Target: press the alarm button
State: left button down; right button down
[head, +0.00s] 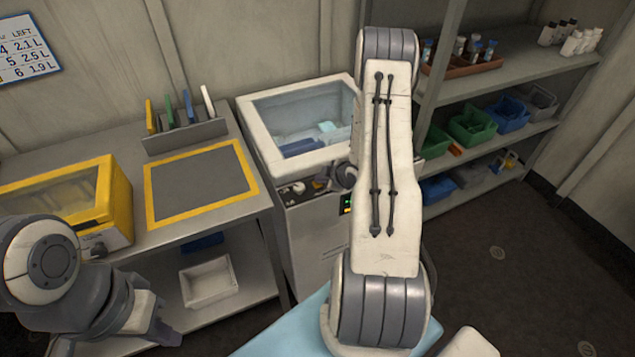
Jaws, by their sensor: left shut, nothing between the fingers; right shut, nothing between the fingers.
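A white chest unit (258,130) with a clear lid and a grey front stands behind my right arm. Small dark controls (299,188) sit along its upper front edge, and a small lit display (347,204) shows below them. I cannot tell which control is the alarm button; it may be hidden. My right gripper (322,184) seems to be at this front edge, small and partly hidden by my arm; I cannot tell if it touches anything. My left gripper (168,337) is shut and empty at the lower left, in front of the metal bench.
The metal bench (110,150) holds a yellow box (112,195) and a yellow-framed grey mat (203,185). A white bin (209,282) is on its lower shelf. Shelving (500,70) with coloured bins stands right. The floor (520,265) at right is clear.

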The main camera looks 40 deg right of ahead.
aim_at(320, 185)
dwell(0.8)
jog(key=shift+r+p, duration=0.65)
jog(key=shift+r, duration=0.25)
notch_tip(320, 185, up, 5)
jog(key=p, duration=0.4)
jog(key=shift+r, duration=0.1)
